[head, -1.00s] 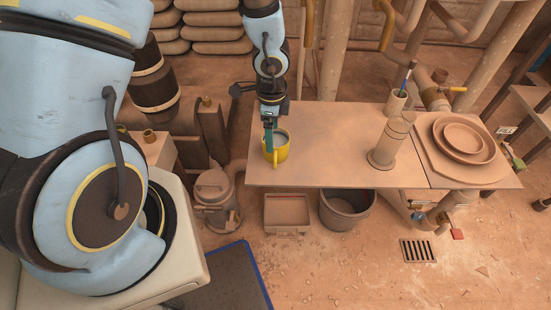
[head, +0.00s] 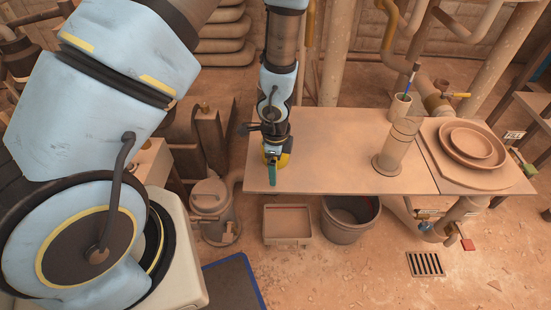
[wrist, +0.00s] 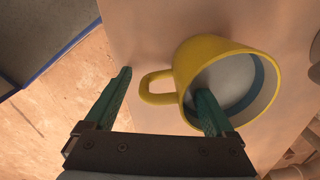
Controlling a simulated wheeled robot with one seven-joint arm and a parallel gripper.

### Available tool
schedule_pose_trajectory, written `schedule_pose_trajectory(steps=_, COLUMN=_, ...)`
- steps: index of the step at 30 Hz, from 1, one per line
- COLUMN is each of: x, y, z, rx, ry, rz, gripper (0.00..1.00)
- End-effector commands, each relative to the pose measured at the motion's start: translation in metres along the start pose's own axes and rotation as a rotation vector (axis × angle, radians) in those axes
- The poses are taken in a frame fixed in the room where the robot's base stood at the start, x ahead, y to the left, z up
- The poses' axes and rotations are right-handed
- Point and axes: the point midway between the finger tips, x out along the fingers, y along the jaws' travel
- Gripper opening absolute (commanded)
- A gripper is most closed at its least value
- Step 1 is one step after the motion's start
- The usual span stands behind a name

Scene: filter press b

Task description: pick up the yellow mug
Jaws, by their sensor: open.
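The yellow mug (wrist: 187,70) stands near the left front corner of the table, mostly hidden behind my gripper in the head view (head: 285,160). In the wrist view its grey inside shows and its handle points left. My gripper (wrist: 165,82) is open, with teal fingers. The right finger overlaps the mug's opening and appears to reach inside it. The left finger is outside, left of the handle. The mug's near wall and handle lie between the fingers. I cannot tell whether a finger touches the mug.
The table (head: 330,160) is clear right of the mug up to a clear-looking cylinder (head: 396,148). A pen cup (head: 400,106) stands behind it, and stacked round dishes (head: 470,150) are at the right. A bucket (head: 350,218) and a bin (head: 287,224) stand below the front edge.

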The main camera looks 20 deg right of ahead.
Motion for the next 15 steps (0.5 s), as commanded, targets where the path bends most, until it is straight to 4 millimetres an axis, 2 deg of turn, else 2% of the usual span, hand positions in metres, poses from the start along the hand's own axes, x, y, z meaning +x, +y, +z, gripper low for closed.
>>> schedule_pose_trajectory(steps=8, x=0.0033, y=-0.0006, z=0.0003, rx=-0.001, ry=0.000, rz=-0.001, gripper=0.89)
schedule_pose_trajectory(steps=15, x=0.0033, y=-0.0006, z=0.0002, rx=-0.001, ry=0.000, rz=-0.001, gripper=0.63)
